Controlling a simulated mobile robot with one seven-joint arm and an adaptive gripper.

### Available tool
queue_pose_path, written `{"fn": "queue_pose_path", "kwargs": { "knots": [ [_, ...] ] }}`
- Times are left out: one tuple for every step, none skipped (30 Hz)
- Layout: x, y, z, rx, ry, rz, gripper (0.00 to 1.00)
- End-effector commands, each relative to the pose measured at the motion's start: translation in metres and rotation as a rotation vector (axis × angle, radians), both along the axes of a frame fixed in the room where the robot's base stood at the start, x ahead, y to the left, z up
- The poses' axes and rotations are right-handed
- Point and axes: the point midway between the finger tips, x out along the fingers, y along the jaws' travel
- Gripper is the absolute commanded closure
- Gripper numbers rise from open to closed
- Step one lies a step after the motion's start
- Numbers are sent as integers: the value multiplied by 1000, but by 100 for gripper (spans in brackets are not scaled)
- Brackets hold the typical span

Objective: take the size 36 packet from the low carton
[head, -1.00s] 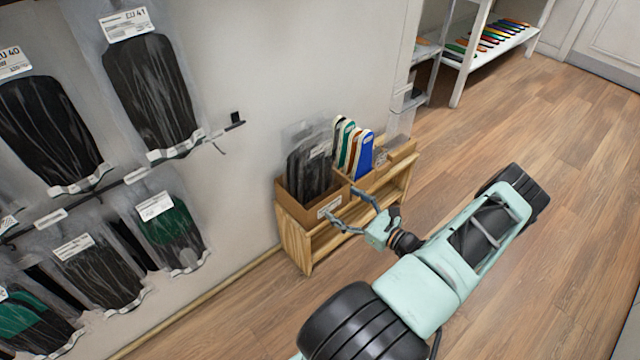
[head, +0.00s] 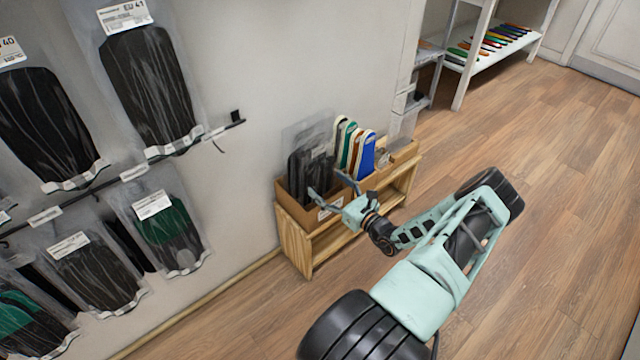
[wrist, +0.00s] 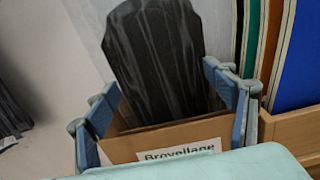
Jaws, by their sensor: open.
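The low carton (head: 297,206) is a brown cardboard box on a small wooden rack by the wall. Its white front label shows in the wrist view (wrist: 180,150). Several dark packets in clear sleeves (head: 300,172) stand upright in it. The wrist view shows one black packet (wrist: 155,60) foremost, between and beyond my fingers. No size number is readable on it. My gripper (head: 334,184) is open at the carton's front top edge. In the wrist view its two fingers (wrist: 167,103) are spread to either side of the packet, apparently holding nothing. My gripper hides part of the carton.
Green, orange and blue insoles (head: 360,150) stand right of the carton on the wooden rack (head: 293,245). Hanging packets (head: 150,90) fill the wall at left, with a hook (head: 236,120) projecting. The floor in front is clear.

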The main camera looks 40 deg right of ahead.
Motion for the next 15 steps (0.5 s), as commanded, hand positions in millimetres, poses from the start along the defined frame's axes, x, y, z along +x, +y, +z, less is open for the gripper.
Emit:
{"fn": "queue_pose_path", "kwargs": {
  "knots": [
    [6,0,-1,-1,-1,0,23],
    [8,0,0,-1,-1,0,23],
    [9,0,0,-1,-1,-1,23],
    [9,0,0,-1,-1,-1,23],
    [9,0,1,-1,-1,-1,23],
    [9,0,1,-1,-1,-1,23],
    [9,0,1,-1,-1,-1,23],
    [9,0,1,-1,-1,-1,23],
    [9,0,1,-1,-1,-1,26],
    [9,0,1,-1,-1,-1,30],
    [9,0,1,-1,-1,-1,33],
    [9,0,1,-1,-1,-1,38],
    [9,0,1,-1,-1,-1,41],
    [9,0,1,-1,-1,-1,44],
    [9,0,1,-1,0,-1,48]
  ]
}}
